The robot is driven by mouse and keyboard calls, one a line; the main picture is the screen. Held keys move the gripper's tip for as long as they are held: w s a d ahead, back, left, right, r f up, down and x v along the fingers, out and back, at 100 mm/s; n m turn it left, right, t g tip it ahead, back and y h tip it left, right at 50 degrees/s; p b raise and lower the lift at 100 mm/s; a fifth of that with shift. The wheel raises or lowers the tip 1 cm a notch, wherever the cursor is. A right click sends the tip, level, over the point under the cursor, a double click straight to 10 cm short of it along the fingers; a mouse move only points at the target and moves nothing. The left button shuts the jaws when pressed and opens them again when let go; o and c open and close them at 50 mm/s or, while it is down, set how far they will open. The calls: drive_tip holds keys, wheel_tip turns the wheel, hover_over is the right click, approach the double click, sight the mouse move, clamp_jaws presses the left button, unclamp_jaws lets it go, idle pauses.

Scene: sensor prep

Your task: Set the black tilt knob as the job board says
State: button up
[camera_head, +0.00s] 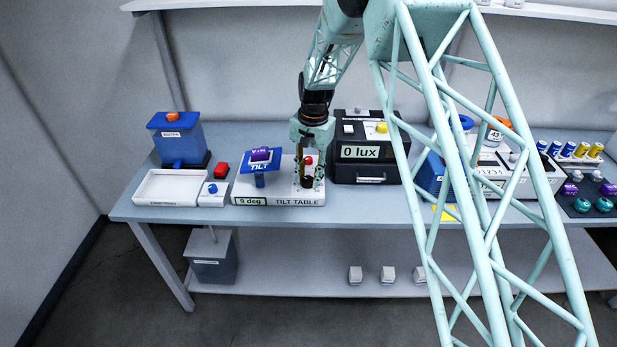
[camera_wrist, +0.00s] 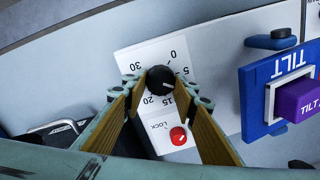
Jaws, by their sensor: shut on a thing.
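The black tilt knob (camera_wrist: 160,79) sits on a white dial plate with printed numbers from 0 to 30; my fingers cover part of the scale. My gripper (camera_wrist: 161,90) is shut on the knob, one finger on each side. In the head view my gripper (camera_head: 308,184) is down at the right part of the tilt table (camera_head: 280,200). The tilt table's display (camera_head: 250,201) reads 9 deg. A red LOCK knob (camera_wrist: 178,135) is beside the black knob, between my fingers. The blue TILT plate (camera_head: 259,167) carries a purple block (camera_head: 261,155). I cannot make out a job board.
A black box showing 0 lux (camera_head: 361,152) stands just right of my gripper. Left of the tilt table are a small box with a blue knob (camera_head: 213,189), a red block (camera_head: 221,170) and a white tray (camera_head: 170,201). My arm hides part of the bench's right side.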

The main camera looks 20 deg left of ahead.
sight(307, 181)
drive_tip(key=m, duration=1)
drive_tip(key=shift+s+m+t, duration=0.15)
drive_tip(key=shift+m+t, duration=0.15)
drive_tip(key=m+b, duration=0.1)
drive_tip(key=m, duration=0.3)
drive_tip(key=shift+m+h, duration=0.3)
drive_tip(key=shift+m, duration=0.1)
drive_tip(key=shift+s+m+b, duration=0.1)
drive_tip(key=shift+m+b, duration=0.55)
drive_tip(key=shift+m, duration=1.55)
drive_tip(key=o, duration=0.8)
drive_tip(key=shift+o, duration=0.2)
drive_tip(key=shift+r, duration=0.1)
wheel_tip(307, 181, up, 12)
drive_tip(key=shift+s, duration=0.4)
